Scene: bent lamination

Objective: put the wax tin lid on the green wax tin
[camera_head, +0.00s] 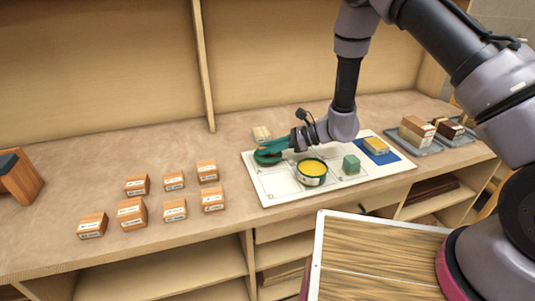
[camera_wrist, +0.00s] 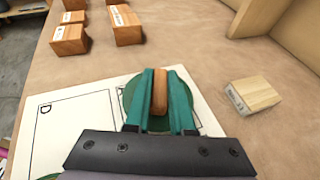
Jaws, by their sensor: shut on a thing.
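The green wax tin (camera_head: 312,173) stands open on the white marked sheet in the head view, with yellow wax inside. My gripper (camera_head: 268,152), with teal fingers, is to the left of the tin, over the sheet's far left part. It is shut on the wooden handle of the wax tin lid (camera_wrist: 159,92). The lid's green disc (camera_wrist: 131,94) shows partly behind the fingers in the wrist view; the fingers hide the rest. I cannot tell whether the lid touches the sheet.
The white sheet (camera_head: 275,190) also bears a green block (camera_head: 351,164) and a yellow-topped item (camera_head: 376,146) on a blue patch. A pale wood block (camera_head: 262,133) lies just behind the sheet. Several labelled wood blocks (camera_head: 174,181) stand left; trays (camera_head: 425,148) with blocks are right.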

